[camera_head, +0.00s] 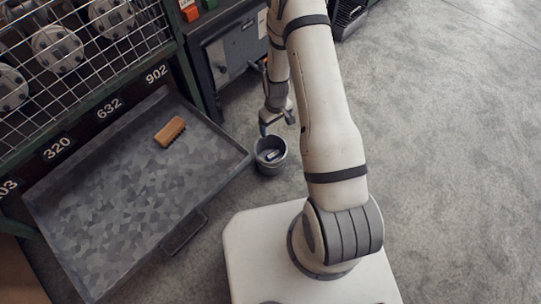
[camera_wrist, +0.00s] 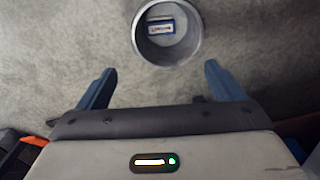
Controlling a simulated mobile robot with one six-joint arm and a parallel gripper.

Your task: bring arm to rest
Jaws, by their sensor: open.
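My gripper (camera_wrist: 160,88) is open in the wrist view, with two blue-grey fingers wide apart and nothing between them. In the head view my gripper (camera_head: 277,124) hangs at the end of my white arm, just above and behind a grey round bin (camera_head: 270,166). The bin also shows in the wrist view (camera_wrist: 196,52), beyond the fingertips. A small blue and white item (camera_wrist: 161,29) lies inside the bin. My arm is bent over, reaching down toward the floor.
A grey tray (camera_head: 80,222) at left holds a wooden brush (camera_head: 170,131). A wire-mesh rack (camera_head: 70,60) with round metal parts and number labels stands behind it. A grey cabinet (camera_head: 235,55) stands behind my gripper. The floor at right (camera_head: 440,140) is clear.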

